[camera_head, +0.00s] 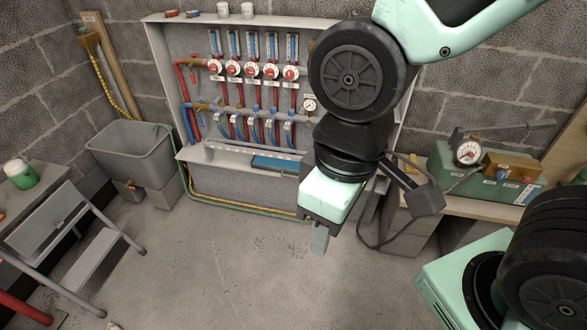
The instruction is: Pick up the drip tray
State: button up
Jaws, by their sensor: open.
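My gripper (319,238) points down in front of the open manifold cabinet, above the concrete floor. Only a grey finger shows below its pale green housing, with nothing seen in it. No object is plainly marked as the drip tray. A flat blue piece (276,163) lies on the cabinet's bottom ledge, left of my gripper and farther back. Its right end is close to my arm in the picture. A long grey perforated strip (240,150) is beside it on the ledge. I cannot tell which of these, if either, is the tray.
A grey tub (133,151) stands on blocks at the left. A bench (470,208) with a green case (490,178) and a gauge is at the right. The middle floor is clear.

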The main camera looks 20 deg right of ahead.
aim_at(273, 164)
jog(key=i+l+z, duration=0.25)
jog(key=i+z, duration=0.25)
jog(key=i, duration=0.2)
jog(key=i+z, duration=0.45)
jog(key=i, duration=0.25)
